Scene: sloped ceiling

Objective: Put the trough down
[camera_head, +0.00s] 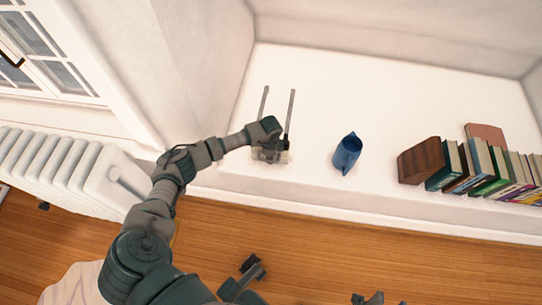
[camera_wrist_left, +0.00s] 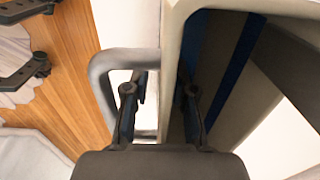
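The trough (camera_wrist_left: 172,75) fills much of the left wrist view, with a pale wall, a dark inside and a blue stripe. A grey loop handle (camera_wrist_left: 103,75) stands out from its left side. In the head view, two thin grey bars (camera_head: 290,112), seemingly its rims, run away from my left gripper (camera_head: 270,148) over the white ledge. In the wrist view, the left gripper (camera_wrist_left: 160,100) has one finger at the handle's opening and one inside the trough. The fingers are apart, with a gap beside the wall.
A blue pitcher (camera_head: 346,153) stands on the ledge (camera_head: 340,95) right of the trough. A brown wooden block (camera_head: 419,161) and a row of books (camera_head: 485,168) are farther right. A white radiator (camera_head: 70,170) stands at left. The ledge behind the pitcher is clear.

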